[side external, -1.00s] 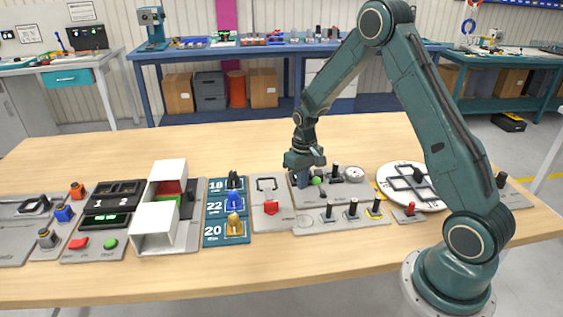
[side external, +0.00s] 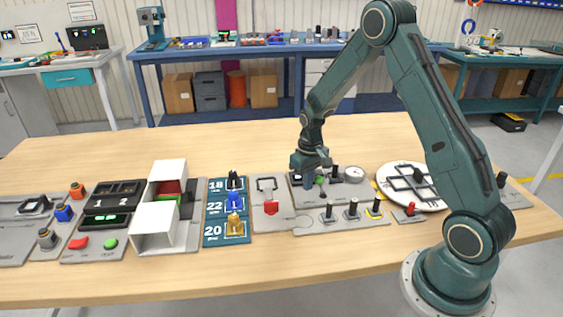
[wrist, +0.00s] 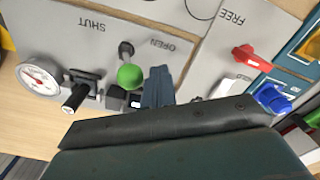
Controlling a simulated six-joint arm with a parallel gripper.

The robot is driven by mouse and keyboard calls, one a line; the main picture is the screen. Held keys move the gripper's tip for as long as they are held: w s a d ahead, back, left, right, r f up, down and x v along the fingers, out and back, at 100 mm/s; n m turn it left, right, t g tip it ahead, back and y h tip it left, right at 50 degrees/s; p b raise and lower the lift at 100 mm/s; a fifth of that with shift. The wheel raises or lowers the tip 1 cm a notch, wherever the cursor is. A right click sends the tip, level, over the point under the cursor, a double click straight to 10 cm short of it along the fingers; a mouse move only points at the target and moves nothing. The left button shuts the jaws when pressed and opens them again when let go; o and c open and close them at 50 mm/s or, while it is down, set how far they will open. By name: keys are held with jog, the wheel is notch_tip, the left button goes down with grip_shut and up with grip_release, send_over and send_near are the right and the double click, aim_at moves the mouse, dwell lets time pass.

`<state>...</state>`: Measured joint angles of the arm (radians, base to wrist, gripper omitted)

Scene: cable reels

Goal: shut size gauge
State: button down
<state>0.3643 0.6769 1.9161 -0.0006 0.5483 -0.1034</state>
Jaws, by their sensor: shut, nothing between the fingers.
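The size gauge is a grey plate (wrist: 160,30) with the words SHUT and OPEN printed on it, upside down in the wrist view. A green ball knob (wrist: 130,76) on a dark lever stands nearer OPEN than SHUT; it also shows in the side view (side external: 320,180). My gripper (wrist: 158,88) is shut and empty, its fingers low beside the green ball on the OPEN side. In the side view my gripper (side external: 309,183) is just left of the ball. Touching or a small gap, I cannot tell.
A round dial (wrist: 38,78) and a black handle (wrist: 80,90) are on the ball's far side from my fingers. A plate with a red lever (wrist: 250,58), marked FREE, lies on the other side. Several black pegs (side external: 353,207) stand in front.

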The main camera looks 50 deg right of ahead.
aim_at(319, 179)
jog(key=shift+s+d, duration=1.1)
jog(key=shift+s, duration=0.05)
jog(key=shift+w+a, duration=0.15)
jog(key=shift+w, duration=0.05)
jog(key=shift+w+a, duration=0.25)
jog(key=shift+a, duration=0.05)
jog(key=shift+r, duration=3.55)
